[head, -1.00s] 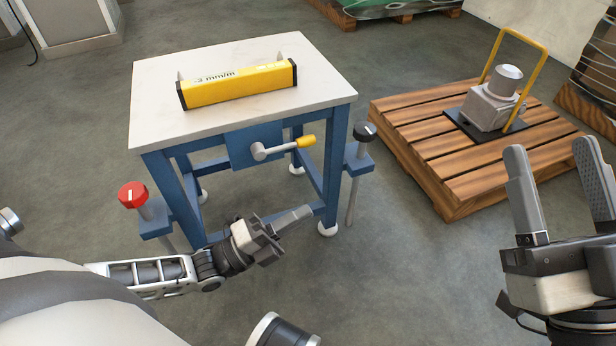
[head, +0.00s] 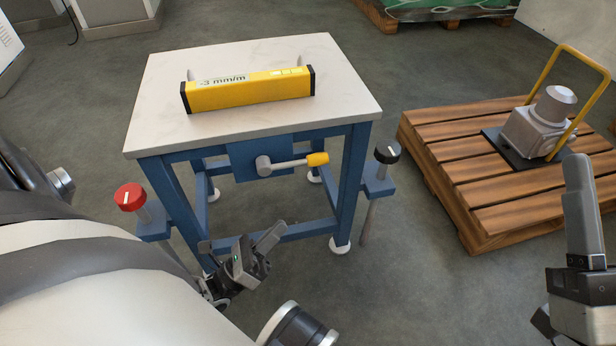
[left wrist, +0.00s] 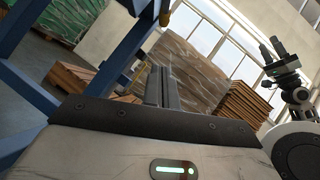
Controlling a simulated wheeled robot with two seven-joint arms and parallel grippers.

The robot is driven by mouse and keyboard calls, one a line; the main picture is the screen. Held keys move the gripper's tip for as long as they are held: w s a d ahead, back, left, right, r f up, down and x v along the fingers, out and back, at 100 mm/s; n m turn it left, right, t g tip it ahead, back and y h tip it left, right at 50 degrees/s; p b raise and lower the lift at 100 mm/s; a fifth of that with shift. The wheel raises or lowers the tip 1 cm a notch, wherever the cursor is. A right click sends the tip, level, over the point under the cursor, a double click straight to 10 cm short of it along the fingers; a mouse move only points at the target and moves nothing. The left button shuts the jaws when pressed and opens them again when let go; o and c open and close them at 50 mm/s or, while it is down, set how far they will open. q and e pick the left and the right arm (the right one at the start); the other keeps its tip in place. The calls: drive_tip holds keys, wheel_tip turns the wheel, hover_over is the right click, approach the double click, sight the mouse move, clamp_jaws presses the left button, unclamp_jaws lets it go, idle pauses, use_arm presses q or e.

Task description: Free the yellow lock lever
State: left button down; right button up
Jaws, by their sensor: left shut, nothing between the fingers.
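The yellow-tipped lock lever (head: 317,159) sits on a blue plate at the front of the blue-framed table (head: 150,120). Its grey arm points right from its round pivot, nearly level and tilted slightly up. My left gripper (head: 275,232) is shut and empty, below the lever and in front of the table's lower crossbar, clearly apart from the lever. Its closed fingers also show in the left wrist view (left wrist: 161,86). My right gripper (head: 580,205) is at the right edge, partly cut off, with one finger showing; its fingers stood apart in the earlier view.
A yellow spirit level (head: 248,92) lies on the tabletop. A red knob (head: 129,197) and a black knob (head: 387,152) stand on side brackets. A wooden pallet (head: 490,215) at right bears a grey device (head: 536,130) with a yellow handle. The floor between is clear.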

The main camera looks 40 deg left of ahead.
sight(292, 162)
use_arm(q)
drive_tip(key=a+r+b+x, duration=0.1)
drive_tip(key=a+r+x, duration=0.1)
drive_tip(key=x, duration=1)
drive_tip(key=shift+s, duration=0.25)
use_arm(e)
drive_tip(key=n+y, duration=0.1)
drive_tip(key=s+r+n+y, duration=0.1)
drive_tip(key=shift+a+r+n+g, duration=0.15)
drive_tip(key=shift+r+n+g, duration=0.15)
drive_tip(key=shift+n, duration=0.1)
use_arm(q)
drive_tip(key=shift+r, duration=0.1)
